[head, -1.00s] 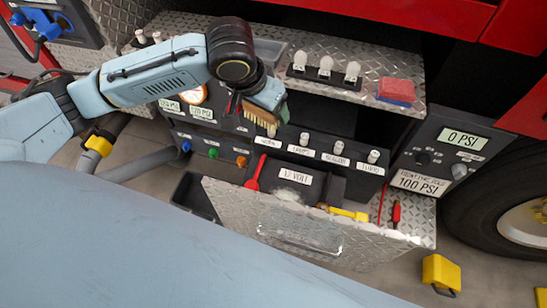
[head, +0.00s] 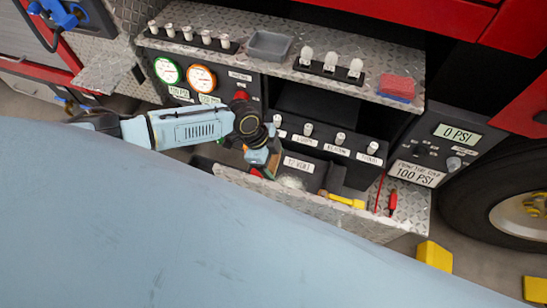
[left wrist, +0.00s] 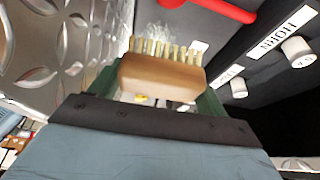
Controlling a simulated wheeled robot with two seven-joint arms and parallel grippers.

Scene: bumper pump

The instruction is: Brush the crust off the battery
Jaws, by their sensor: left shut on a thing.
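The black battery with a "12 VOLT" label (head: 299,165) sits in the diamond-plate drawer, in the head view. A pale whitish patch of crust (head: 290,182) shows by its near side. My left gripper (head: 264,162) is beside the battery's left end, shut on a wooden-backed brush. In the left wrist view the brush (left wrist: 162,76) lies across between the fingers, its pale bristles pointing away from the gripper. Whitish crust (left wrist: 160,32) shows just beyond the bristles; I cannot tell whether they touch it. My right gripper is not in view.
The drawer also holds a yellow-handled tool (head: 346,201) and a red screwdriver (head: 393,202). A switch panel (head: 325,142) stands close behind the battery. The shelf above carries bulbs, a grey tray (head: 268,45) and a red-and-blue sponge (head: 397,88). A red handle (left wrist: 225,10) lies near the brush.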

